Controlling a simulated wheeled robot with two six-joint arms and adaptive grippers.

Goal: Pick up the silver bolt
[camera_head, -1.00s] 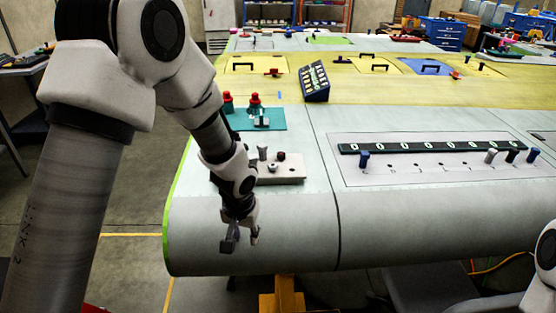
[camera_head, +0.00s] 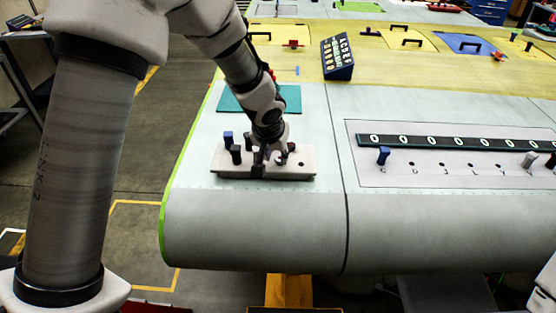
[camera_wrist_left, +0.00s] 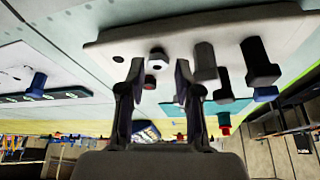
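A pale block (camera_head: 220,165) near the front left of the wing holds several upright bolts. In the left wrist view a short bolt with a silver hex head (camera_wrist_left: 157,56) stands in the block. My left gripper (camera_head: 268,157) is at the block in the head view, pointing down. In the left wrist view its two fingers (camera_wrist_left: 159,74) are apart, with the silver head between and just beyond the tips. The gripper looks open and empty. A short dark and red piece (camera_wrist_left: 150,81) also shows between the fingers. In the head view my gripper mostly hides the silver bolt.
The wing's front is clear.

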